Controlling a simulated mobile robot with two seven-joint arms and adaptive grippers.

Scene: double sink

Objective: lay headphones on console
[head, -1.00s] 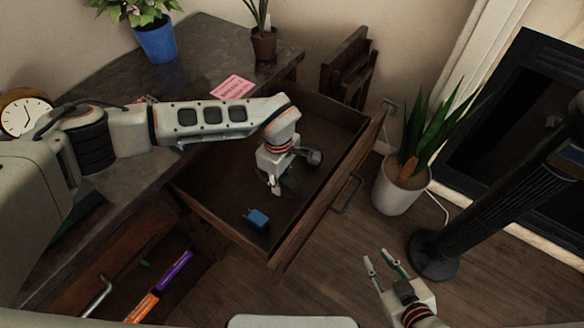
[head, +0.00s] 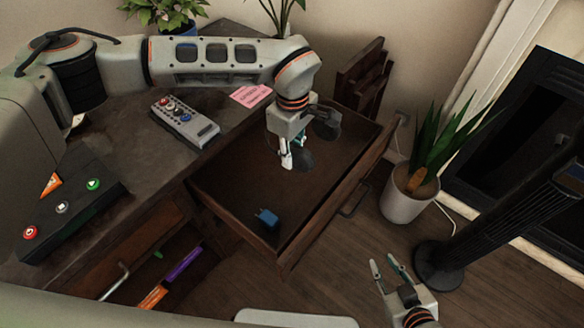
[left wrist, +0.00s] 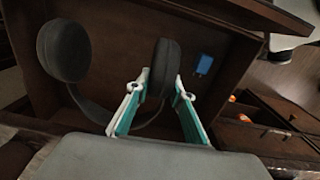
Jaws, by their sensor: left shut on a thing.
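The dark headphones (head: 327,122) hang from my left gripper (head: 287,160), over the open drawer (head: 235,205). In the left wrist view the gripper (left wrist: 155,90) is shut on one ear cup (left wrist: 165,62). The other ear cup (left wrist: 64,50) hangs free at the left, joined by the curved band. The console (head: 130,140) is a dark wooden table whose drawer is pulled out; my left arm hides part of its top. My right gripper (head: 388,270) is open and empty over the floor.
A grey remote (head: 185,120), a pink note (head: 251,95) and a black button box (head: 70,208) lie on the tabletop. A small blue object (head: 266,218) lies in the drawer. A potted plant (head: 408,195) and a black column fan (head: 490,215) stand at the right.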

